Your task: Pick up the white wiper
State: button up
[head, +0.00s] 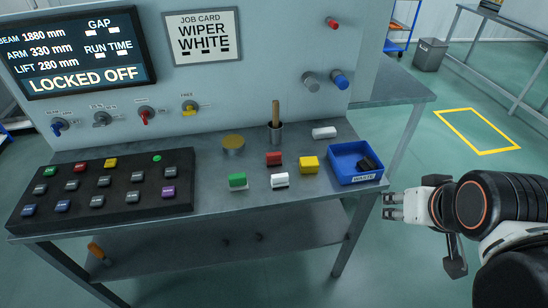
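A small white block (279,181) sits near the front of the grey bench, between a green block (238,181) and a yellow block (309,164). It looks like the white wiper, of the same kind as the coloured blocks. A red block (273,158) is just behind it. Another white, longer piece (323,132) lies farther back; I cannot tell exactly what it is. My gripper (389,206) is off the bench's right end, pointing left, with its two fingers apart and nothing between them.
A blue waste tray (345,178) holding a dark piece stands at the bench's right end, between my gripper and the blocks. A cup with a wooden handle (276,131) stands behind. A black button panel (95,190) fills the left. A job card (204,36) reads "WIPER WHITE".

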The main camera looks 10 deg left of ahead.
aim_at(279, 180)
jog(key=k+j+z, duration=0.1)
jog(key=j, duration=0.3)
jog(key=k+j+z, duration=0.1)
jog(key=j, duration=0.35)
jog(key=k+j+z, duration=0.1)
jog(key=k+j, duration=0.15)
jog(key=j, duration=0.15)
jog(key=k+j+z, duration=0.1)
jog(key=j, duration=0.25)
jog(key=k+j+z, duration=0.1)
jog(key=k+j, duration=0.15)
jog(key=j, duration=0.15)
jog(key=k+j+z, duration=0.1)
jog(key=j, duration=0.25)
jog(key=k, duration=0.1)
